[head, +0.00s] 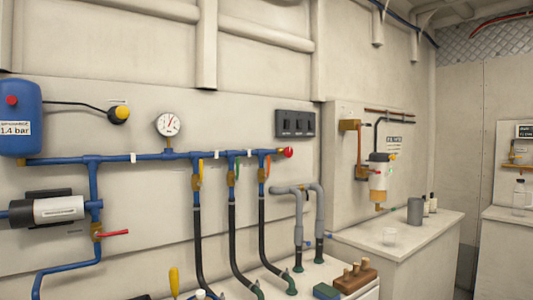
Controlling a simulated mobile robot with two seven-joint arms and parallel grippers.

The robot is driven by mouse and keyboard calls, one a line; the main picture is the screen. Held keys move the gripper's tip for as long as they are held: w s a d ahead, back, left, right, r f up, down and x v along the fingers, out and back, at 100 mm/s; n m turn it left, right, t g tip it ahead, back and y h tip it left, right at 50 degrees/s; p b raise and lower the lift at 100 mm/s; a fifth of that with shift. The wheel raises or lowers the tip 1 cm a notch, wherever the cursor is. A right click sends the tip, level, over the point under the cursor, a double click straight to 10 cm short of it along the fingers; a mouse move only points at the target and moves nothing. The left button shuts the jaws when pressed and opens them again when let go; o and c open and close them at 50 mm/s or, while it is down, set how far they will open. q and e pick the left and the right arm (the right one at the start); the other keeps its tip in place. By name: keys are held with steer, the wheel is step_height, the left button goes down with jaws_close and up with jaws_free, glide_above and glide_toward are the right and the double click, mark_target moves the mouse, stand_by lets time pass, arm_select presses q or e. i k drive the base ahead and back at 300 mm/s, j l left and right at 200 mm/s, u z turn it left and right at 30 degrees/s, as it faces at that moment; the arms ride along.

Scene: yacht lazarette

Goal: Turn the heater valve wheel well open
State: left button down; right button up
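No wheel with a readable heater label shows in the head view. A small round red knob (288,152) sits at the right end of the blue manifold pipe (140,157). Three brass valves with yellow, green and orange handles hang along that pipe; the orange handle (267,168) is nearest the red knob. A red lever (114,233) is on a brass valve at lower left. I cannot tell which of these is the heater valve. Neither of my grippers is in view.
A blue tank (20,118) marked 1.4 bar and a pressure gauge (169,124) are on the left wall. Black hoses run down to a white top. A filter unit (379,178) hangs above a counter (395,238) with a grey cup (415,211) and bottles.

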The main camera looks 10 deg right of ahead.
mark_target(288, 151)
steer(key=l+u, duration=0.15)
steer(key=u, duration=0.2)
steer(key=i+l+u, duration=0.1)
steer(key=u, duration=0.25)
steer(key=l+u, duration=0.6)
steer(key=l, duration=0.15)
steer(key=k+l+u, duration=0.25)
steer(key=l, duration=0.15)
steer(key=k+l, duration=0.1)
steer(key=l, duration=0.35)
steer(key=l+u, duration=0.15)
steer(key=l, duration=0.35)
steer(key=k+l, duration=0.2)
steer(key=l, duration=0.25)
steer(key=k+l+u, duration=0.15)
steer(key=l, duration=0.3)
steer(key=i+l, duration=0.05)
